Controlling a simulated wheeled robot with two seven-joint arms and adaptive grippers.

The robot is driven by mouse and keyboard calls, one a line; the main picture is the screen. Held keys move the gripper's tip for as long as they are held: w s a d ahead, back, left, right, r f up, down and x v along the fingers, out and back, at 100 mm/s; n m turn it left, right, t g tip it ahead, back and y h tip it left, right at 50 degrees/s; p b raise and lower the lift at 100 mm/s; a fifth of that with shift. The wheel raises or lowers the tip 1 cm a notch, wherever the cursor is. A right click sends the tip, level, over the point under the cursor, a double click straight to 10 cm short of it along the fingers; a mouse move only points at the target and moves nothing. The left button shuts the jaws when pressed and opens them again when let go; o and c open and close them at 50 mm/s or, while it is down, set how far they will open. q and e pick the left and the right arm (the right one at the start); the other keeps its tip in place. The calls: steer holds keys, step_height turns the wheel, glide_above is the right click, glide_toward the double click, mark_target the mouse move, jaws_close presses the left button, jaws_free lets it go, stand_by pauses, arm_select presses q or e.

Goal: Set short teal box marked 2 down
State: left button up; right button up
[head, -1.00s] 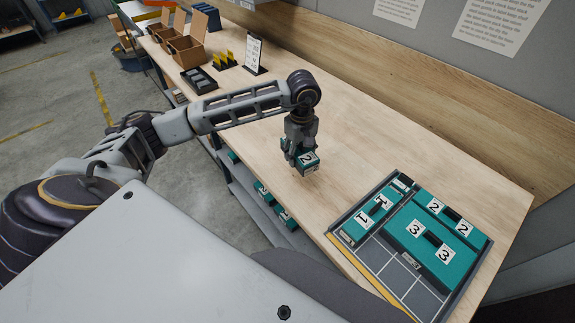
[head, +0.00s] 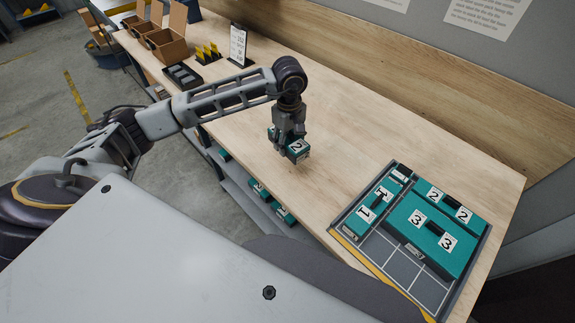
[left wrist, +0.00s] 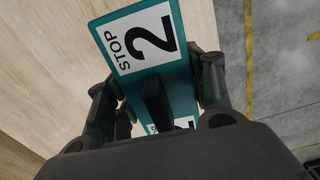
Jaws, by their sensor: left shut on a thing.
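The short teal box marked 2 (head: 298,149) is in my left gripper (head: 290,135), over the bare tabletop to the left of the tray. In the left wrist view the box (left wrist: 187,85) shows a white label reading STOP 2, with a finger of my left gripper (left wrist: 155,100) on each side of it. My left gripper is shut on the box. I cannot tell whether the box touches the table. My right gripper is not in view.
A grey tray (head: 375,262) at the right holds teal boxes marked 1 (head: 366,212), 2 (head: 449,205) and 3 (head: 434,235); its near cells are empty. Open cardboard boxes (head: 172,40) and a sign stand at the far left. More teal boxes (head: 258,190) lie on a shelf below.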

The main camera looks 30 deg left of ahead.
arm_select(q)
steer(key=shift+w+d+n, duration=0.1)
steer(key=shift+d+n, duration=0.1)
steer(key=shift+n, duration=0.3)
stand_by(0.3)
steer(key=p, duration=0.1)
glide_above(290, 167)
steer(key=shift+f, duration=3.1)
steer(key=shift+f, duration=0.1)
steer(key=shift+f+p, duration=0.55)
steer(key=shift+f, duration=1.2)
steer(key=shift+f, duration=0.15)
